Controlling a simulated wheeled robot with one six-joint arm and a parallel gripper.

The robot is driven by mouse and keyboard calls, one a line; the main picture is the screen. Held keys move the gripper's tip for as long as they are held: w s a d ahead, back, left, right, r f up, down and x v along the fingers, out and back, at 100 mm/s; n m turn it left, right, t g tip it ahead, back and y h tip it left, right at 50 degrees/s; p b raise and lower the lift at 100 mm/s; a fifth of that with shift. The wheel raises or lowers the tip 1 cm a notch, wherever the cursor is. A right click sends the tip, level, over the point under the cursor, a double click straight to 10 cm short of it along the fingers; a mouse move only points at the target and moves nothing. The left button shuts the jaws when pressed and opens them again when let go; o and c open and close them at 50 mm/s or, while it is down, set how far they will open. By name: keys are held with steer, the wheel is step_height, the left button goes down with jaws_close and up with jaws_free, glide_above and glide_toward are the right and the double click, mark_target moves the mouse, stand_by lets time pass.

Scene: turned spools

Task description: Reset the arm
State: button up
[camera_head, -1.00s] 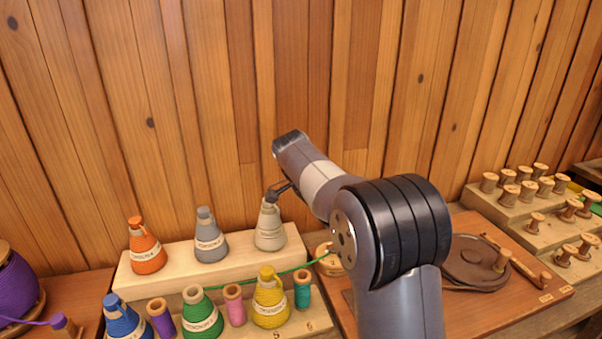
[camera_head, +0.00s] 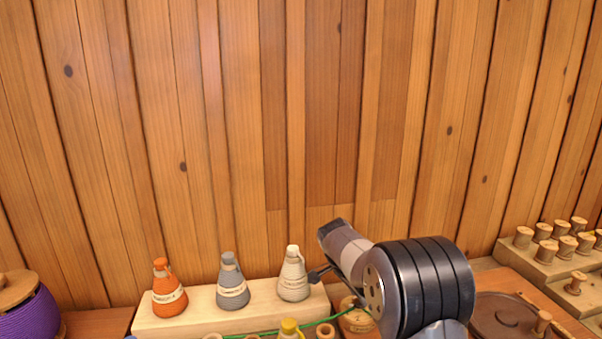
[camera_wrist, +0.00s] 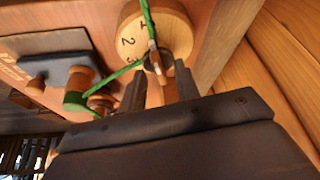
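My gripper (camera_wrist: 160,88) shows in the wrist view with its two dark fingers apart. A small wooden peg (camera_wrist: 155,93) shows in the gap, with clear space on both sides of it. Beyond the fingertips is a round wooden disc (camera_wrist: 150,35) marked with numbers, with a green thread (camera_wrist: 149,22) across it. In the head view my arm's end (camera_head: 318,275) is low, just right of the cream cone spool (camera_head: 293,277). I cannot tell there whether it touches the spool. The fingers are too small to read in the head view.
A grey cone (camera_head: 232,285) and an orange cone (camera_head: 169,292) stand left on the pale wooden step (camera_head: 205,317). A purple spool (camera_head: 28,310) is at far left. Several wooden spools (camera_head: 565,243) stand on a rack at right. The plank wall (camera_head: 230,120) rises close behind.

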steer(key=shift+r, duration=0.1)
steer(key=shift+a+r+m, duration=0.15)
steer(key=shift+r+m, duration=0.1)
steer(key=shift+m, duration=0.05)
steer(key=v, duration=1)
steer(key=x, duration=1.1)
steer(key=shift+s+f, duration=0.1)
steer(key=shift+r+n, duration=0.25)
steer(key=shift+n, duration=0.25)
steer(key=n+p, duration=0.1)
steer(key=n, duration=0.1)
steer(key=n+t+y+p, duration=0.1)
steer(key=shift+s+r+n, duration=0.15)
steer(key=shift+n, duration=0.25)
steer(key=n+t+y+p, duration=0.1)
steer(key=n+p, duration=0.2)
steer(key=shift+d+n+y+p, duration=0.3)
steer(key=shift+n+p, duration=0.45)
steer(key=shift+n, duration=0.25)
